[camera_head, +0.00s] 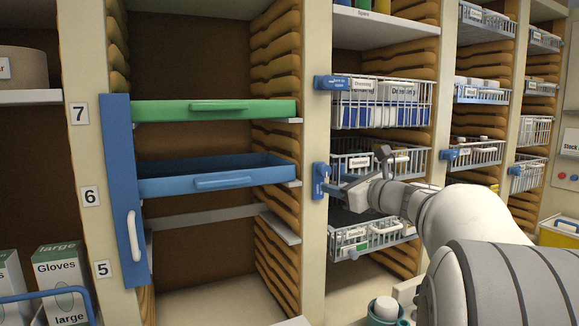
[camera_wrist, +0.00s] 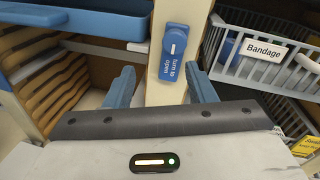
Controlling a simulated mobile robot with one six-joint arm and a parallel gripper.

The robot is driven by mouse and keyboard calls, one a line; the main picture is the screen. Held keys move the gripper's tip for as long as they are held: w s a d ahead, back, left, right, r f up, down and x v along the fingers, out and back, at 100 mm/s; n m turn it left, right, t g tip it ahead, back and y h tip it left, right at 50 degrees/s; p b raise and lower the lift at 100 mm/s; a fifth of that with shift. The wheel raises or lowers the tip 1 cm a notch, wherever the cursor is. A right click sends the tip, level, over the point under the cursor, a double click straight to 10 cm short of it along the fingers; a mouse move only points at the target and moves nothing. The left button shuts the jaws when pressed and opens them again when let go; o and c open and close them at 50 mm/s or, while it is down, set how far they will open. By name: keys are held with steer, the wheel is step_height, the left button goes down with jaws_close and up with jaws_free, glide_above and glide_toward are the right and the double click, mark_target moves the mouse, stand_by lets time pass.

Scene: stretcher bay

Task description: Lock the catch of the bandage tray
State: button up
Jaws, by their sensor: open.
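The bandage tray (camera_head: 412,158) is a white-grey wire basket in the middle shelf column, with a "Bandage" label. It also shows at the right of the wrist view (camera_wrist: 232,60). Its blue catch (camera_wrist: 176,40) is on the pale post to the tray's left, with a white mark standing roughly upright on the knob and the words "turn to open" below. The catch (camera_head: 320,180) also shows in the head view. My gripper (camera_wrist: 161,86) is open and empty. Its blue fingers stand apart, below and to either side of the catch in the wrist view, not around the knob.
A dressing basket (camera_head: 385,115) with its own blue catch (camera_head: 331,82) is above, and another wire basket (camera_head: 368,240) is below. Left of the post, a green tray (camera_head: 215,109) and a blue tray (camera_head: 215,181) stick out beside a tall blue door panel (camera_head: 118,180).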

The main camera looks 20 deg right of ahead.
mark_target(327, 172)
steer(key=shift+m+t, duration=0.3)
steer(key=shift+m, duration=0.2)
steer(key=w, duration=0.2)
steer(key=w+r+p, duration=0.1)
steer(key=w, duration=0.2)
steer(key=w+a+p, duration=0.1)
steer(key=w, duration=0.2)
steer(key=shift+w+r, duration=0.1)
steer(key=shift+r, duration=0.05)
steer(key=shift+d, duration=0.1)
jaws_close()
